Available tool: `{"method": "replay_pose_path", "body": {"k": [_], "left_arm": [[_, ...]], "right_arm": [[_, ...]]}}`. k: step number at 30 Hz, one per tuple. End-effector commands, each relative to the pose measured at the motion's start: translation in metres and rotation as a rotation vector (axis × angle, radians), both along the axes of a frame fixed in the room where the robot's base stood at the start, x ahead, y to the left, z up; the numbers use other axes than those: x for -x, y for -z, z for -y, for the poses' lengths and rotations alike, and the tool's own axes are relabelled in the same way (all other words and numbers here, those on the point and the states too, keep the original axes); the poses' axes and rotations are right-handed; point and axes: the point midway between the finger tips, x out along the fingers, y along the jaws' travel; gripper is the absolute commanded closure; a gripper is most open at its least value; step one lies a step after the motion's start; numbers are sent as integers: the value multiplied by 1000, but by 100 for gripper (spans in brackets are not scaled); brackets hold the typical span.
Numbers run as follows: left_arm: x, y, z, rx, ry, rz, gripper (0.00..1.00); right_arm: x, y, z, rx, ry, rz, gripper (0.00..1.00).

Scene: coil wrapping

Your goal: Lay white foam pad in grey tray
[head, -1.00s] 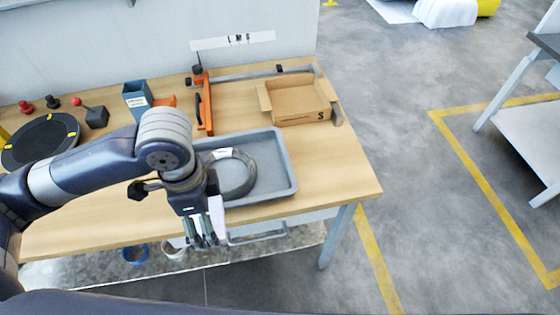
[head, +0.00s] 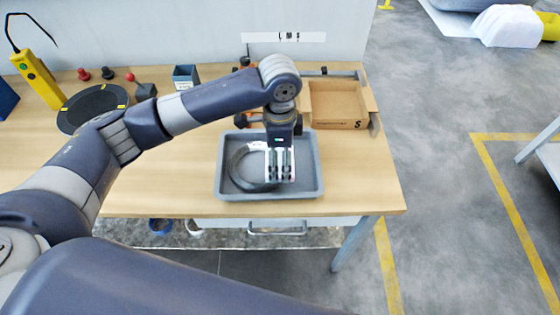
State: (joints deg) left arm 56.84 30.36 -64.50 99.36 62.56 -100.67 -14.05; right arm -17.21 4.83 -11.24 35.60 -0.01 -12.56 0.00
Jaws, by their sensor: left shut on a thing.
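The grey tray (head: 314,187) sits on the wooden table near its front edge. A dark ring-shaped coil (head: 237,168) with a pale label lies in the left part of the tray. My left gripper (head: 281,179) points down over the middle of the tray, just right of the coil. It is shut on the white foam pad (head: 280,162), which shows only as narrow white parts between and beside the fingers. The fingers hide most of the pad, and I cannot tell whether it touches the tray floor. My right gripper is out of view.
An open cardboard box (head: 338,104) stands behind the tray on the right. A round black turntable (head: 93,108), a yellow hand control (head: 38,80) and a small blue-grey bin (head: 186,77) stand to the left. The table left of the tray is bare.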

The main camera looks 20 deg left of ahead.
Motion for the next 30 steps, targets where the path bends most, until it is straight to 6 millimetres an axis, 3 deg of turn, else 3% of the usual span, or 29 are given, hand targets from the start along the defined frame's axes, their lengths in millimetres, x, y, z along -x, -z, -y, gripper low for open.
{"method": "replay_pose_path", "body": {"k": [10, 21, 22, 24, 30], "left_arm": [[-2, 33, 1, -1, 0, 0, 28], [-2, 38, 1, 0, 1, 0, 28], [-2, 39, 1, 1, 1, 0, 15], [-2, 38, 1, 1, 2, 0, 0], [-2, 38, 1, 0, 1, 1, 0]], "right_arm": [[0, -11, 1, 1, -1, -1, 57], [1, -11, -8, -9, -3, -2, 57], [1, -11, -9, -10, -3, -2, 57], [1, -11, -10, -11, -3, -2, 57], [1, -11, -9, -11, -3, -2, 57]]}}
